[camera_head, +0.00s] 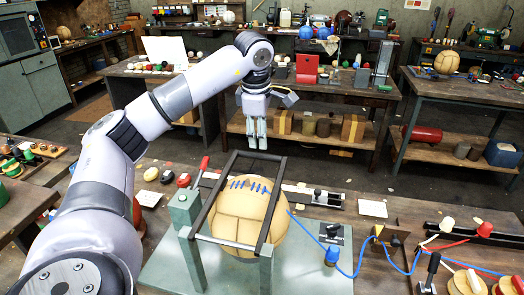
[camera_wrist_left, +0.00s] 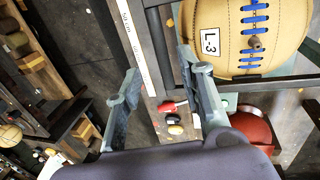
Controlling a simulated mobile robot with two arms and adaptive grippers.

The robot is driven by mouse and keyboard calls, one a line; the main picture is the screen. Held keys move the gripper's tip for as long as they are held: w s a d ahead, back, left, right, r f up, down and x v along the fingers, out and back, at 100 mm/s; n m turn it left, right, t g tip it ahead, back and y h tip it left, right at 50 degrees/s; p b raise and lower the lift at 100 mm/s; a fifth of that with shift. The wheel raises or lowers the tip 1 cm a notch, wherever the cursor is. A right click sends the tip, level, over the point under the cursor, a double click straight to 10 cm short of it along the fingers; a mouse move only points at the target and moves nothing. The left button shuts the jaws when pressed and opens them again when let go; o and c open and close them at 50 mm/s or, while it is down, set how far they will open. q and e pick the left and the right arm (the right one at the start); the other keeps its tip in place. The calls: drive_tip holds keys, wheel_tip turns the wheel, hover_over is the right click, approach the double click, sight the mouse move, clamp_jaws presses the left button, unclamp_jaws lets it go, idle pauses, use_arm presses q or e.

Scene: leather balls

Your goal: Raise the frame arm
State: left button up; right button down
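A tan leather ball with blue lacing (camera_head: 240,205) sits in a fixture on a pale green base plate (camera_head: 310,265). The dark rectangular frame arm (camera_head: 273,208) lies across the ball, by green posts (camera_head: 184,208). My right gripper is not in view.
A red-handled lever (camera_head: 203,165) stands left of the frame. A blue cord (camera_head: 345,272) runs right from the ball across the bench. A black-handled clamp (camera_head: 332,232) stands right of the ball. Tool-laden tables stand behind, past open floor.

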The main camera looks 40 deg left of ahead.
sight(261, 155)
use_arm(q)
drive_tip(key=p+x, duration=0.1)
drive_tip(key=x, duration=0.6)
drive_tip(key=shift+r, duration=0.1)
drive_tip(key=shift+c, duration=0.5)
clamp_jaws()
